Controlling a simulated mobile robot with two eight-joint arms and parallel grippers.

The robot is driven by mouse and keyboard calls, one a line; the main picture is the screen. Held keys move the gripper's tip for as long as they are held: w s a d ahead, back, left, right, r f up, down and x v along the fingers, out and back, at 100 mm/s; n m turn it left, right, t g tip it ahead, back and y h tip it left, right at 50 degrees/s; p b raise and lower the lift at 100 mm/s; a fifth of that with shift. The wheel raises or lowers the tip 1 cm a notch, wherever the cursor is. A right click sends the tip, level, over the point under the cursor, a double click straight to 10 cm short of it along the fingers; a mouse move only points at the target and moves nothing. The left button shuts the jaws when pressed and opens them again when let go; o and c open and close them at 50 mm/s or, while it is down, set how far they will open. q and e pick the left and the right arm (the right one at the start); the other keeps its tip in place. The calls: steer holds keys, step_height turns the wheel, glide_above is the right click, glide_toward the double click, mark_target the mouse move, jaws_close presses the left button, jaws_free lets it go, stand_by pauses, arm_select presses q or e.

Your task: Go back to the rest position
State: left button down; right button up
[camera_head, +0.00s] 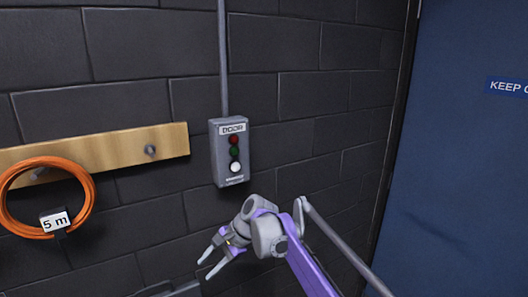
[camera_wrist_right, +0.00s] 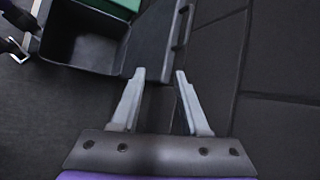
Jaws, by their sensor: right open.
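My right gripper (camera_head: 209,266) is in the head view, below the button box on the wall, and apart from it. Its two pale fingers are spread and nothing is between them. The fingers also show open in the right wrist view (camera_wrist_right: 160,76). The grey button box (camera_head: 217,160) is labelled DOOR and has a red, a green and a white button in a column. My left gripper is not in either view.
A blue door (camera_head: 455,170) with a KEEP sign, partly cut off, stands at the right. An orange cable coil (camera_head: 87,196) tagged 5 m hangs from a wooden rail (camera_head: 115,150) at the left.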

steer(key=s+d+f+n+t+h, duration=0.1)
steer(key=s+d+n+t+h, duration=0.1)
steer(key=s+d, duration=0.6)
steer(key=s+d+n+t+h, duration=0.15)
steer(key=s+d, duration=0.25)
steer(key=d, duration=0.8)
steer(key=s+d+f+n+t+h, duration=0.1)
steer(key=s+d+f+n+h, duration=0.1)
steer(key=s+d+f, duration=0.3)
steer(key=s+d+f+n+t+h, duration=0.1)
steer(key=s+d+f+n+h, duration=0.1)
steer(key=s+d+f, duration=0.4)
steer(key=s+d+n, duration=0.1)
steer(key=s+d, duration=0.1)
steer(key=s, duration=0.3)
steer(key=shift+s+d, duration=0.25)
steer(key=shift+s, duration=0.15)
